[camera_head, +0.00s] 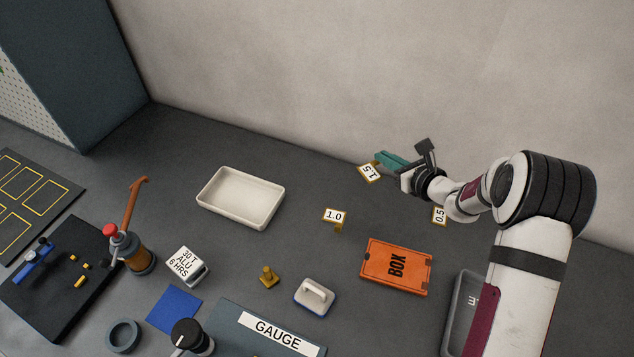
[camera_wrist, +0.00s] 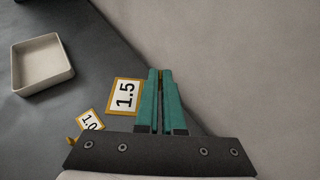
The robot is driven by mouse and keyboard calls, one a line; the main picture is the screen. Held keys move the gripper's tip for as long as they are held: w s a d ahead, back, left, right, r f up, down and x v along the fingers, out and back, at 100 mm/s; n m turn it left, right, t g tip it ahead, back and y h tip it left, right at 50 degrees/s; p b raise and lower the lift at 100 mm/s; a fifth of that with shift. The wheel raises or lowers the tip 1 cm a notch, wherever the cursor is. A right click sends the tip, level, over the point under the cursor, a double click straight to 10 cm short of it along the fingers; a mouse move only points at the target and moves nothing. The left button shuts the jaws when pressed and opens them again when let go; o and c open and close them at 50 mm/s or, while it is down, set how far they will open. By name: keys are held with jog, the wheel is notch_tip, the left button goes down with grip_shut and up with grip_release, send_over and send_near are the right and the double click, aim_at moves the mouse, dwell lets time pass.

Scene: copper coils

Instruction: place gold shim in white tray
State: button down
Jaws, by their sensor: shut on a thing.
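My gripper (camera_head: 380,158) is raised near the back wall, with its teal fingers pointing left. In the wrist view the fingers (camera_wrist: 160,74) are shut on a thin gold shim, of which only a narrow strip shows between them. A gold-edged white tag reading 1.5 (camera_head: 370,173) sits right by the fingertips and appears to belong to that shim; it also shows large in the wrist view (camera_wrist: 125,95). The white tray (camera_head: 241,198) lies empty to the left of my gripper, well apart from it; it also shows in the wrist view (camera_wrist: 42,64).
Gold-edged tags 1.0 (camera_head: 335,216) and 0.5 (camera_head: 439,216) stand on the dark table. An orange box (camera_head: 396,267), a white-handled block (camera_head: 314,297) and a small gold piece (camera_head: 268,277) lie nearer. The table between tray and gripper looks mostly clear.

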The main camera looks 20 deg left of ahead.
jog(key=s+a+n+g+y, duration=0.1)
jog(key=s+a+n+g, duration=0.1)
jog(key=s+a, duration=0.45)
jog(key=s+a+n+g+y, duration=0.1)
jog(key=s+a, duration=0.2)
jog(key=a, duration=0.7)
send_over(261, 197)
notch_tip(261, 197, down, 7)
jog(key=shift+f, duration=0.1)
notch_tip(261, 197, down, 3)
jog(key=shift+a+f, duration=0.1)
jog(key=shift+f, duration=0.3)
jog(key=c, duration=1.5)
grip_release()
jog(key=shift+f, duration=0.15)
jog(key=shift+o, duration=0.9)
